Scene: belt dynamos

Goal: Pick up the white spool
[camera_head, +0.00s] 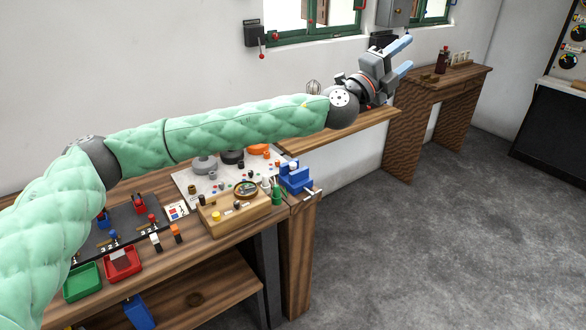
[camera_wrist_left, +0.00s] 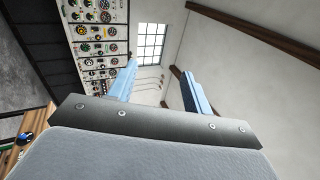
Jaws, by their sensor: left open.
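My left arm reaches across the workbench (camera_head: 190,262), and my left gripper (camera_head: 407,55) is raised at the upper right, near the wall. Its two pale blue fingers are apart with nothing between them. In the left wrist view the gripper (camera_wrist_left: 160,70) also shows open and empty, pointing toward the wall and window. I cannot clearly pick out a white spool. A small white-topped piece (camera_head: 155,241) stands on the bench front, too small to identify. My arm hides part of the bench's back. My right gripper is not in view.
The bench holds a grey round part (camera_head: 203,164), an orange one (camera_head: 258,149), a wooden block (camera_head: 235,213), a blue stand (camera_head: 295,178), a green tray (camera_head: 83,284) and a red tray (camera_head: 122,265). A wooden table (camera_head: 425,90) stands at the right. The grey floor between is clear.

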